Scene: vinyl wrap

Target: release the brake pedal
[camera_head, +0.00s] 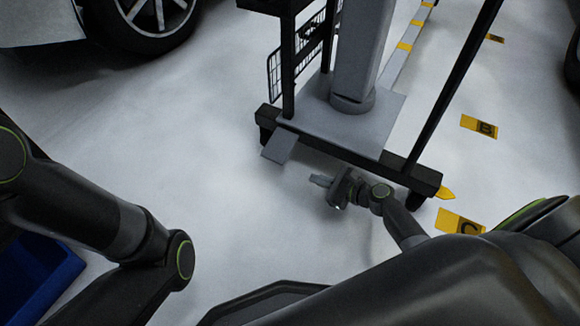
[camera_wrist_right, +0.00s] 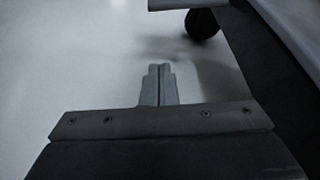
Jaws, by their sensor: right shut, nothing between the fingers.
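The brake pedal (camera_head: 280,146) looks like the flat grey plate that sticks out from the front edge of the cart base (camera_head: 325,118), left of its middle. It seems to slope down toward the floor. My right gripper (camera_head: 318,181) is shut and empty. It is low over the floor, in front of the cart base and to the right of the pedal, apart from it. The shut fingers (camera_wrist_right: 158,70) also show in the right wrist view, with bare floor beyond them. My left arm shows at the left, but its gripper is out of view.
The cart has a thick grey column (camera_head: 361,50), dark posts and dark caster wheels; one caster (camera_wrist_right: 202,24) shows in the right wrist view. A car wheel (camera_head: 150,18) is at the upper left. A blue bin (camera_head: 40,275) is at the lower left. Floor left of the cart is clear.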

